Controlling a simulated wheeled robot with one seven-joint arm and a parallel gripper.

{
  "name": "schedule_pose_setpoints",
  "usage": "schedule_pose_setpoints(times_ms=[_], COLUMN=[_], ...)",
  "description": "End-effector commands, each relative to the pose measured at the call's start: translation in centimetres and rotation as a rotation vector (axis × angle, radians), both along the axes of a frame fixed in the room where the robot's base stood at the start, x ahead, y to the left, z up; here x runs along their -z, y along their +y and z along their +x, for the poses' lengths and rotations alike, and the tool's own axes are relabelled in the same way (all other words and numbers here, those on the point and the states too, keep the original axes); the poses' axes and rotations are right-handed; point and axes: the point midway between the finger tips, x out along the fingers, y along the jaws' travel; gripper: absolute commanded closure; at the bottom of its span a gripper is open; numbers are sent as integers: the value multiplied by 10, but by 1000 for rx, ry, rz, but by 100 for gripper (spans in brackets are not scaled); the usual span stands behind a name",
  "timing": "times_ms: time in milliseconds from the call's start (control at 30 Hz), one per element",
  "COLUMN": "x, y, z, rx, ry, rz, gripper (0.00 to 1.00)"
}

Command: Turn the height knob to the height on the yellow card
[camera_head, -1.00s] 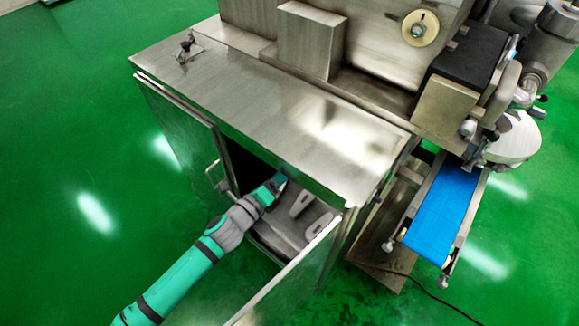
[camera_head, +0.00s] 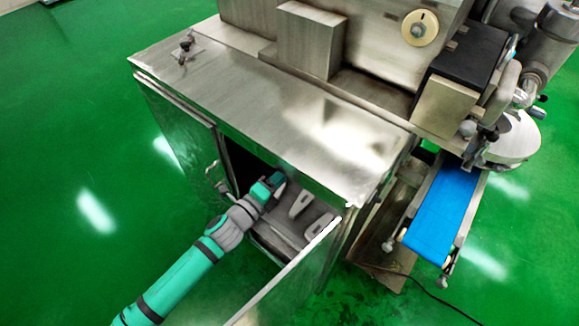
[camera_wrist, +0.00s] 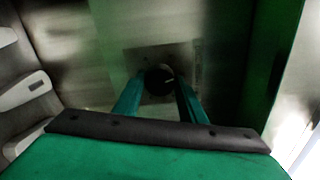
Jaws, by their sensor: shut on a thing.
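A dark round knob (camera_wrist: 158,80) with a pale line on its face stands on a square plate (camera_wrist: 190,58) inside the cabinet in the wrist view. My gripper (camera_wrist: 161,86) has its two teal fingers on either side of the knob, shut on it. In the head view, my gripper (camera_head: 278,181) reaches through the open front of the steel cabinet (camera_head: 270,110); the knob is hidden there. I see no yellow card in either view, and no scale I can read around the knob.
Open cabinet doors stand left (camera_head: 185,135) and right (camera_head: 290,280) of my arm. Pale slotted brackets (camera_head: 301,203) are inside, right of my gripper; they also show at the wrist view's left edge (camera_wrist: 22,90). A blue conveyor (camera_head: 440,215) is at the right.

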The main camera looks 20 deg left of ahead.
Motion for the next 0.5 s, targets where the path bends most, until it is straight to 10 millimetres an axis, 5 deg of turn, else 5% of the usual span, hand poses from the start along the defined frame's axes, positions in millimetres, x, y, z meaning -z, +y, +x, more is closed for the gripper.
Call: schedule_pose_setpoints(times_ms=[500], x=[1], y=[1], z=[0], rx=[-1], ry=[169], rz=[-462], gripper=[85])
